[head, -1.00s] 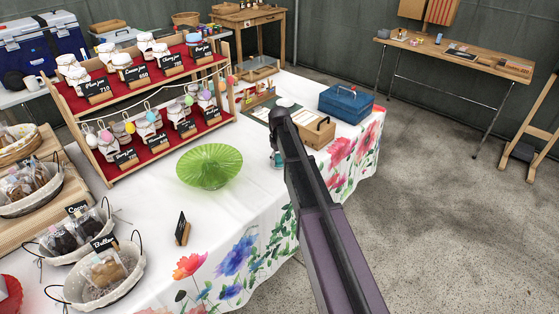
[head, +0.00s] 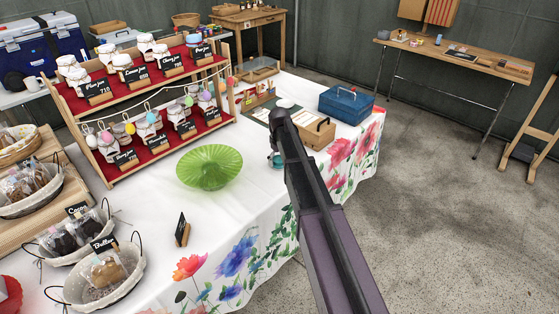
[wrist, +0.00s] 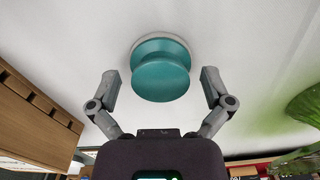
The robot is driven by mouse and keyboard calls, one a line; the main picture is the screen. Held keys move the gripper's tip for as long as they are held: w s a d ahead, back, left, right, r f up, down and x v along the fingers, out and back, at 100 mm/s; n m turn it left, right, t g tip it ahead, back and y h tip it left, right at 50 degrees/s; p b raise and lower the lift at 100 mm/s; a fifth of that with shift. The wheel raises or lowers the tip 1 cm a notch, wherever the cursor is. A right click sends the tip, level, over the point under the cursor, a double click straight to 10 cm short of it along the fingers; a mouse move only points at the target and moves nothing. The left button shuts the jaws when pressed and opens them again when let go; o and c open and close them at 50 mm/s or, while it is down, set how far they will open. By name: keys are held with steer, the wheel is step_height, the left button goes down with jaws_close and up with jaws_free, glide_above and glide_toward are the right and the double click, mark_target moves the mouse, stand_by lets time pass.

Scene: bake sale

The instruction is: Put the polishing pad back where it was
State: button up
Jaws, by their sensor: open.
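The polishing pad (wrist: 161,72) is a teal round knob on a pale disc. In the wrist view it is on the white tablecloth, between the two fingers of my gripper (wrist: 160,79). The fingers are spread, with a gap on each side of the knob. In the head view a small teal part of the pad (head: 277,161) shows left of my arm, near the wooden box. My arm hides most of my gripper there.
A green cake stand (head: 209,168) stands left of the pad. A wooden box (head: 317,133) and a blue box (head: 346,104) are behind and right of it. A tiered jar rack (head: 140,100) stands at the back left. White cloth is clear around the pad.

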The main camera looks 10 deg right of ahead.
mark_target(279, 159)
step_height(279, 159, up, 12)
steer(key=p, duration=1.1)
steer(key=shift+p, duration=0.4)
stand_by(0.3)
steer(key=s+m, duration=0.5)
steer(key=s, duration=2.4)
steer(key=shift+w+a+r, duration=0.1)
step_height(279, 159, up, 4)
steer(key=p, duration=0.4)
